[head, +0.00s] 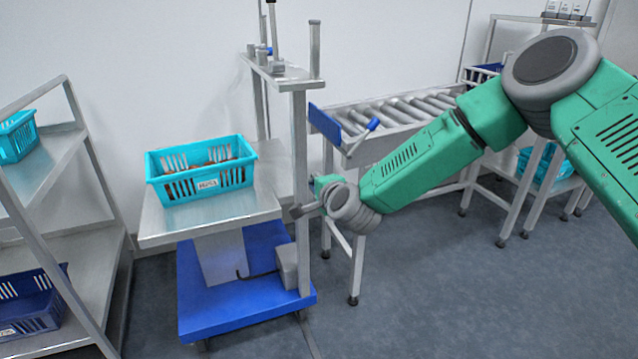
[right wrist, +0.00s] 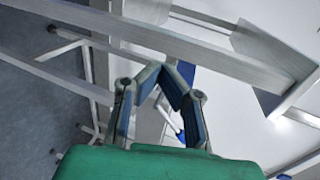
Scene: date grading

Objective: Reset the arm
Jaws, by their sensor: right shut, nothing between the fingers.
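My right arm, green with grey joints, reaches in from the right in the head view. Its gripper (head: 308,206) is beside the metal post of the scale stand, right of the teal crate (head: 202,178). In the right wrist view the gripper's fingers (right wrist: 164,72) meet at their tips, with nothing between them. My left gripper is not in view.
A roller conveyor (head: 395,108) stands behind my right arm. A metal shelf (head: 62,165) at the left holds a teal crate (head: 17,133) and a dark blue crate (head: 36,312). The stand has a blue base (head: 215,322). Floor at front right is clear.

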